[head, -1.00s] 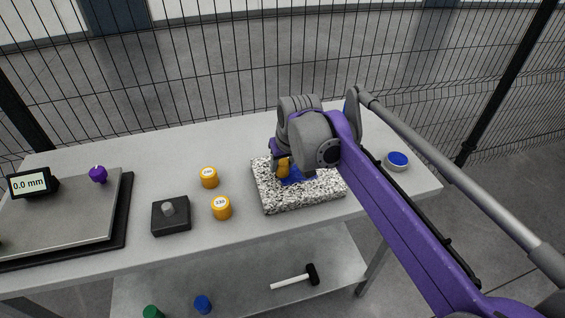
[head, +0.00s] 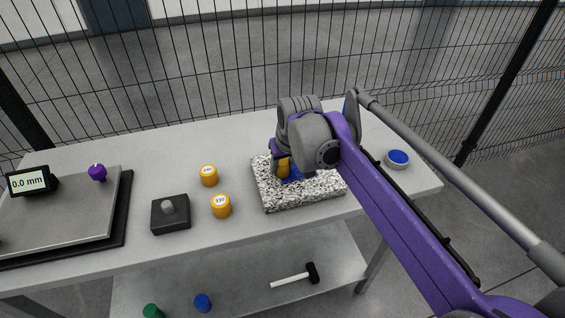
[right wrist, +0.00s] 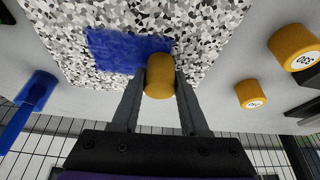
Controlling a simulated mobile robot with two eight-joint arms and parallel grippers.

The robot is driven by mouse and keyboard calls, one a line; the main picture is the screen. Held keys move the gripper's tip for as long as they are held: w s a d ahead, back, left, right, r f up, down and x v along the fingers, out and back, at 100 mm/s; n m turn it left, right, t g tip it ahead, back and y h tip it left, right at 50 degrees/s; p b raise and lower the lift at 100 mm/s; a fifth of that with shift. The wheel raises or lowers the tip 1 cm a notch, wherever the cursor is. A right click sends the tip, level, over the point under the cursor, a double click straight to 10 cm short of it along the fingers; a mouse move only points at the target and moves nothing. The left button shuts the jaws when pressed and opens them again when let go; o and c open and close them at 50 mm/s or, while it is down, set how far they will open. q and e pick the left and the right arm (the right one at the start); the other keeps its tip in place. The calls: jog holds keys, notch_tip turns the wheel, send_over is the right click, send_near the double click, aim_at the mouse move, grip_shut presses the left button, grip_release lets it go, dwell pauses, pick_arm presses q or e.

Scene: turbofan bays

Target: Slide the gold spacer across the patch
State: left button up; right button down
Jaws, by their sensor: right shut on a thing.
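A gold spacer (right wrist: 160,77) is between the fingers of my right gripper (right wrist: 160,88), which is shut on it. In the head view the spacer (head: 283,167) shows at the left part of the granite block, partly hidden by my right arm. The blue patch (right wrist: 125,50) lies on the speckled granite block (right wrist: 210,35). In the right wrist view the spacer is at the patch's right edge, overlapping its corner. I cannot tell whether it touches the surface. In the head view my arm covers much of the patch (head: 292,174). My left gripper is not in view.
Two gold spacers with white labels (head: 209,175) (head: 221,206) stand left of the block. A blue tool (right wrist: 35,92) shows in the wrist view.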

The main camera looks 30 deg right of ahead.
jog(key=shift+f, duration=0.1)
jog(key=shift+d, duration=0.2)
jog(key=shift+s+d, duration=0.25)
jog(key=shift+d, duration=0.5)
jog(key=shift+d+p, duration=0.2)
jog(key=shift+p, duration=0.1)
dwell(0.6)
jog(key=shift+s+d, duration=0.25)
jog(key=shift+d, duration=0.45)
jog(key=shift+d, duration=0.25)
dwell(0.3)
jog(key=shift+s+d+p, duration=0.25)
jog(key=shift+d+p, duration=0.25)
jog(key=shift+d, duration=0.3)
jog(key=shift+d, duration=0.25)
dwell(0.4)
jog(key=shift+s+d, duration=0.2)
jog(key=shift+d, duration=0.5)
